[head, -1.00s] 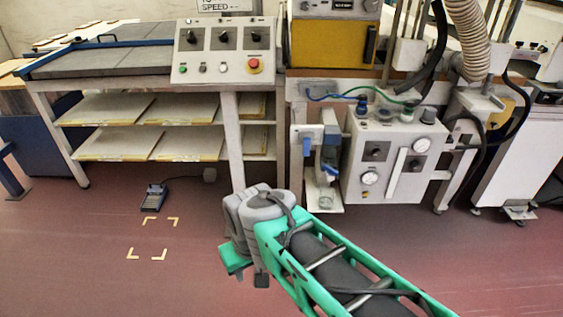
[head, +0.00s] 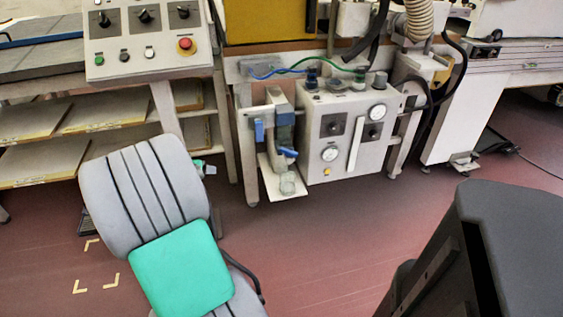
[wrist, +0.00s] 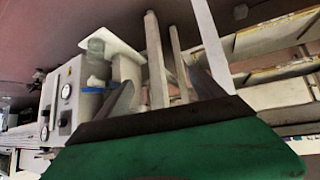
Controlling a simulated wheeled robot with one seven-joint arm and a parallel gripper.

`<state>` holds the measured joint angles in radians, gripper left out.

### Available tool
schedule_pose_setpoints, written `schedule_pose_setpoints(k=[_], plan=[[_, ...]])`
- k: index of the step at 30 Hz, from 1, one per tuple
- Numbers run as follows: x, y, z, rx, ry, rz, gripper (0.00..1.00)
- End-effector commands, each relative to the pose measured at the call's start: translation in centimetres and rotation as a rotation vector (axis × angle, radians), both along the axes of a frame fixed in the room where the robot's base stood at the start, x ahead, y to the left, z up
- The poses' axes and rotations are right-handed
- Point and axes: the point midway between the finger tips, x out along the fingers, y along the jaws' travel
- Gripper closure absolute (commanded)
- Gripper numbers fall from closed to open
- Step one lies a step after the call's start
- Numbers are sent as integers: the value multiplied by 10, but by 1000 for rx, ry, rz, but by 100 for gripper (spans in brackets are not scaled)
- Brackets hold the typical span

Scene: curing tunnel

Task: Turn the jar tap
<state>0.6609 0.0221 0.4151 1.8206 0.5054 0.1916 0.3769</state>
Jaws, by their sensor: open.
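The jar tap (head: 287,152) is a small blue lever under a dark jar (head: 284,127), on the left side of the grey gauge box. Blue also shows there in the wrist view (wrist: 93,90), partly hidden by a finger. A clear glass cup (head: 287,183) stands on a white shelf plate (head: 270,182) below the tap. My gripper (wrist: 160,78) is open and empty in the wrist view, its grey fingers apart. The tap area lies left of the fingers there, not between them. In the head view my arm hides the fingers.
The grey gauge box (head: 343,157) with dials and hoses is right of the tap. A control panel (head: 150,35) with a red button is at upper left, above shelves of boards (head: 35,160). Open red floor lies in front of the machine.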

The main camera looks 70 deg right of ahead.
Motion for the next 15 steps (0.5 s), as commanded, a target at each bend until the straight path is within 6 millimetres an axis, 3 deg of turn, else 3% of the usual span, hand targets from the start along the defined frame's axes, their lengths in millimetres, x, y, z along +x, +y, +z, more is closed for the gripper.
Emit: schedule_pose_setpoints(k=[1,3,6,9,15], plan=[[-40,-57,-29,-72,-11,-140,17],[-93,-116,-42,-182,-30,-290,13],[-155,-165,-52,-303,-37,-426,13],[-188,-186,-55,-365,-37,-487,13],[-203,-212,-65,-381,-36,-503,13]])
